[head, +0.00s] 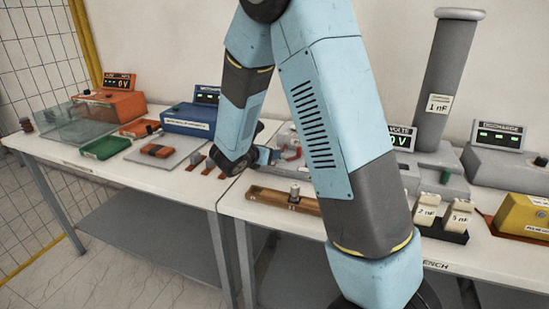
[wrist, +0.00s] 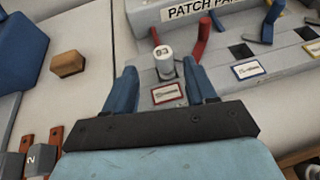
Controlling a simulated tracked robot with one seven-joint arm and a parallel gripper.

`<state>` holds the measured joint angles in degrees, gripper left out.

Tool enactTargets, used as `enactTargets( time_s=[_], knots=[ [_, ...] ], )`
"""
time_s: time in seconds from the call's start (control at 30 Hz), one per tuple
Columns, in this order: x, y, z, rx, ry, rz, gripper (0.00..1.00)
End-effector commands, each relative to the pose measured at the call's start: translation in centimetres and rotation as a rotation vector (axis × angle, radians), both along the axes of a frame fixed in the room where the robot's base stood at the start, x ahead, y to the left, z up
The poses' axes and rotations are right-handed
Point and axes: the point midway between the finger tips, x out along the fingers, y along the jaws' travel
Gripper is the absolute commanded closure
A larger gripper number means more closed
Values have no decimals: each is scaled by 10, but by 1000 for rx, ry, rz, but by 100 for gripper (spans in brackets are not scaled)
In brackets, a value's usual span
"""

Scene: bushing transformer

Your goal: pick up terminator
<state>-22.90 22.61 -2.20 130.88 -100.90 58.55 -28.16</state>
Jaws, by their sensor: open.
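A small white-capped cylinder marked with a number, possibly 03 (wrist: 163,60), stands upright on the grey patch panel (wrist: 222,62) in the wrist view. It looks like the terminator, but I cannot be sure. My gripper (wrist: 160,80) is open, with one blue finger on each side of the cylinder's base in the picture. Nothing is clamped, and I cannot tell how far the fingertips reach around it. In the head view my gripper (head: 270,155) is small and partly hidden behind my own arm, at the panel's left end.
A brown block (wrist: 68,64) lies on the white bench to the left. A wooden rack (head: 275,197) with a small cylinder (head: 295,190) lies near the bench's front.

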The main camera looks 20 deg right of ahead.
Motion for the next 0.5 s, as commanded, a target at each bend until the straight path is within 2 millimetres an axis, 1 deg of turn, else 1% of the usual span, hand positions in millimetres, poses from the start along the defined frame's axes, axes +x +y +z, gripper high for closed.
enactTargets(
  time_s=[0.17, 0.3, 0.5],
  knots=[
    [5, -7, -4, -1, 1, -1, 44],
    [16, -21, -12, 1, 1, -3, 44],
    [30, -35, -21, 0, 1, -1, 44]
  ],
)
